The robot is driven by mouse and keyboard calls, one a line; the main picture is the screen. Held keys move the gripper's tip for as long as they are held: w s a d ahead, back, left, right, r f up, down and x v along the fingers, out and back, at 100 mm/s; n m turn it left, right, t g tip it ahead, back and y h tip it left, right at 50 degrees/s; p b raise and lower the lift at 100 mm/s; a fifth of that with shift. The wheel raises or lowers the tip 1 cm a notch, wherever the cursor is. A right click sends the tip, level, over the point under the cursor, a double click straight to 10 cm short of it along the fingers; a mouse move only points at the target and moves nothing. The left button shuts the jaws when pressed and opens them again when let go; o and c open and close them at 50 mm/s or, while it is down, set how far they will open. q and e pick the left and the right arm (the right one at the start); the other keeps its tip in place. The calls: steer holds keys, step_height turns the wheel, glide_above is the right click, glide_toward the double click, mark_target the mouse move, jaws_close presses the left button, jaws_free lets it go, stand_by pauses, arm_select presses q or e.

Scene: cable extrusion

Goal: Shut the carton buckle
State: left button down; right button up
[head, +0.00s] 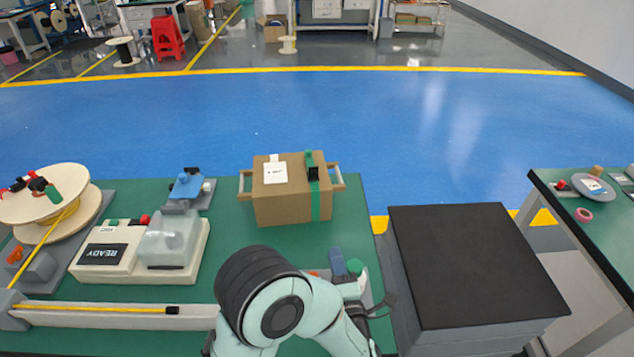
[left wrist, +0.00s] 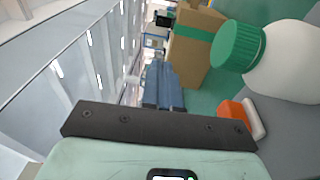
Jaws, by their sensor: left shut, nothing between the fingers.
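The brown carton (head: 280,205) stands closed on the green bench, with a green strap (head: 325,192) over its right part. The black buckle (head: 313,174) is on the strap at the top front edge; whether its halves are joined is too small to tell. In the left wrist view, the carton (left wrist: 196,50) shows partly behind a green-capped bottle. My left gripper (head: 384,304) is shut and empty, low at the bench's right front, apart from the carton; my arm partly hides it. My right gripper is out of view.
A white bottle with a green cap (left wrist: 238,46), a blue tool (head: 337,262) and an orange item (left wrist: 236,111) are close by my left gripper. A dark-topped block (head: 475,260) is right.

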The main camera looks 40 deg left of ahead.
mark_target(315, 174)
arm_select(q)
steer(key=p+x, duration=0.3)
steer(key=x, duration=2.1)
steer(key=shift+f+p, duration=0.15)
steer(key=shift+p, duration=0.2)
steer(key=shift+a, duration=0.1)
steer(key=shift+w+r+g+h+p, duration=0.1)
steer(key=shift+r+g+h+p, duration=0.2)
steer(key=shift+p, duration=0.1)
